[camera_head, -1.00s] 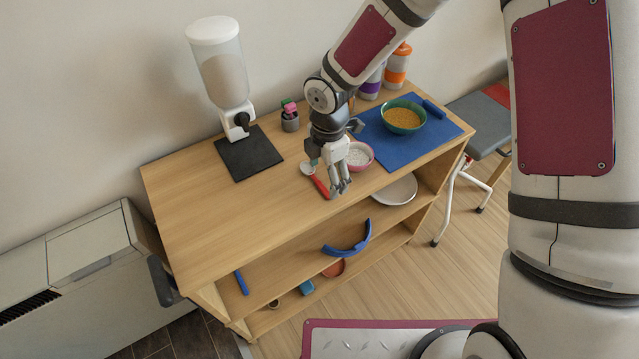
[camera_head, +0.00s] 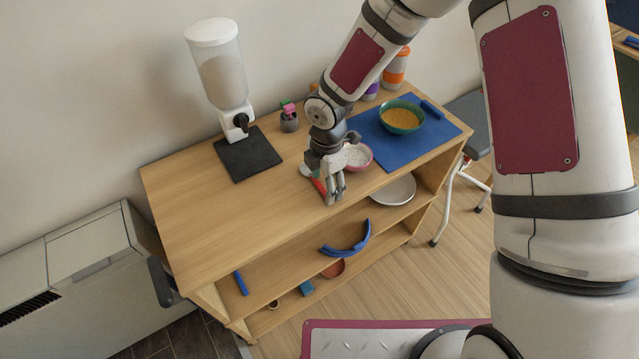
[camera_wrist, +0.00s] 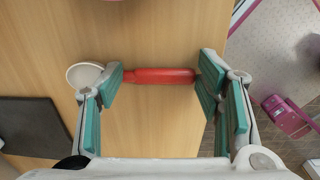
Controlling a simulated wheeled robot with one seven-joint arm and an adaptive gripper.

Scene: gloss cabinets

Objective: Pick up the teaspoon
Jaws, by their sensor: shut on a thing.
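The teaspoon has a red handle and a pale round bowl. In the head view its red handle (camera_head: 319,186) shows beside my gripper (camera_head: 333,196), near the front edge of the wooden top. In the wrist view the red handle (camera_wrist: 158,76) lies crosswise between my two teal-padded fingers, its ends at the pads. The pale bowl shows to the left, beyond the left finger. My gripper is shut on the teaspoon, lengthwise across the handle. Whether the spoon is clear of the wood I cannot tell.
A pink bowl (camera_head: 357,155) with white contents stands close behind my gripper. A blue mat (camera_head: 440,137) holds a green bowl (camera_head: 402,116). A dispenser (camera_head: 219,75) stands on a dark mat (camera_head: 247,159) at the back left. The left part of the wooden top (camera_head: 200,220) is clear.

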